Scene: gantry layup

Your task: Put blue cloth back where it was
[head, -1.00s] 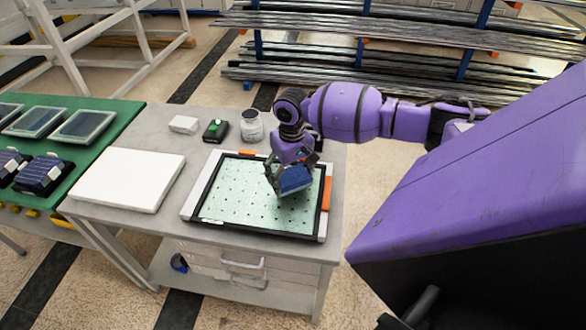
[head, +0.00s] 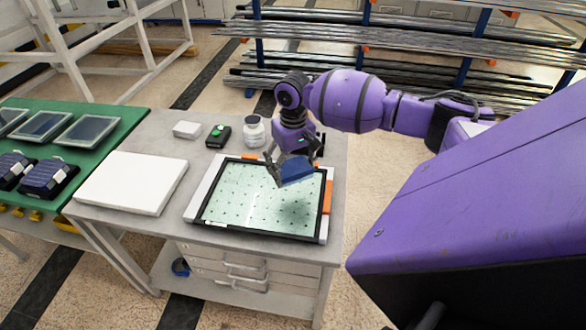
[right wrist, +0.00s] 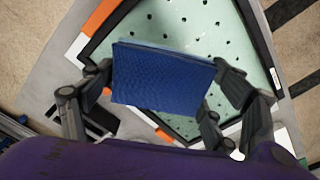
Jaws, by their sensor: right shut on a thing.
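The folded blue cloth (head: 295,171) is held in my right gripper (head: 288,168), above the upper right part of a pale green perforated panel with a black frame (head: 225,231). In the right wrist view the blue cloth (right wrist: 160,78) sits between the two fingers of the right gripper (right wrist: 160,85), with the panel (right wrist: 190,25) behind it. The cloth looks tilted and raised off the panel. My left gripper is not in view.
A white slab (head: 132,182) lies left of the panel on the grey table (head: 190,228). A green table (head: 100,155) with trays adjoins at left.

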